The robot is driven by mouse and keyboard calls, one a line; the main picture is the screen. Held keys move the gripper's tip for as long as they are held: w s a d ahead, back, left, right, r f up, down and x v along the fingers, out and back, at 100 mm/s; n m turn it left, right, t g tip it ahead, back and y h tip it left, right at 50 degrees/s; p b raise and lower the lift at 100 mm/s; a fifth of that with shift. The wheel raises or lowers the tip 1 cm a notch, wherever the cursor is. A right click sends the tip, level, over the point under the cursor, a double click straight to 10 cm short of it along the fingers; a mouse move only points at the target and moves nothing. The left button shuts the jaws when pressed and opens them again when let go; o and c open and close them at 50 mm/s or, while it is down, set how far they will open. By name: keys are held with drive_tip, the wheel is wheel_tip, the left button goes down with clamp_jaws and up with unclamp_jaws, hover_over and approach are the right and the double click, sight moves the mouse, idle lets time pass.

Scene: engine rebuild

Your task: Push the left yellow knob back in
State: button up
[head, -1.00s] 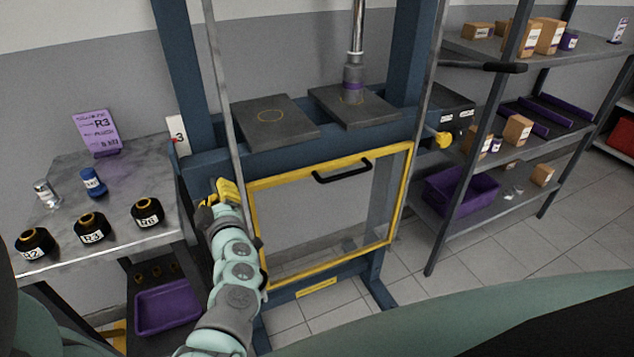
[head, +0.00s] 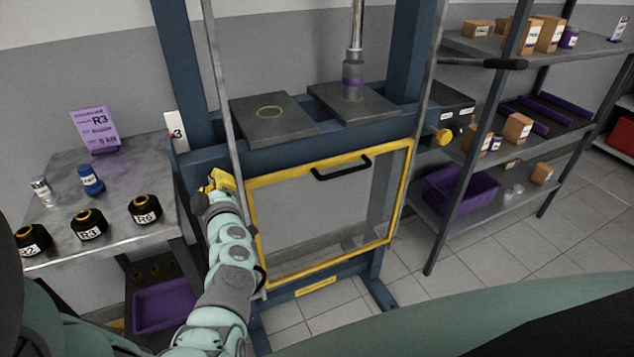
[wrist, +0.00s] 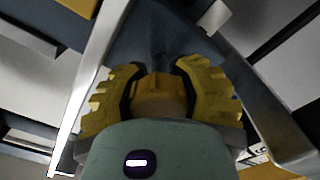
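My gripper (head: 217,181), with yellow fingers, is at the left post of the blue press frame (head: 200,160), by the upper left corner of the yellow-edged guard. The left yellow knob cannot be made out in the head view; my gripper covers that area. In the wrist view my gripper (wrist: 160,64) has its two ridged yellow fingers apart, with their tips close to the dark blue frame. A tan-yellow block (wrist: 158,97) shows between the fingers; I cannot tell whether it is the knob or part of my gripper. The right yellow knob (head: 443,137) sticks out on the right post.
The clear guard has a yellow border (head: 330,276) and a black handle (head: 341,168). Dark plates (head: 290,128) lie on the press bed under the ram (head: 353,75). A bench (head: 125,215) with black jars stands left. A shelf rack (head: 462,238) stands right.

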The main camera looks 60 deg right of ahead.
drive_tip(key=o, duration=0.9)
drive_tip(key=shift+w+a, duration=0.1)
drive_tip(key=shift+w, duration=0.05)
drive_tip(key=shift+c, duration=0.2)
drive_tip(key=v, duration=0.8)
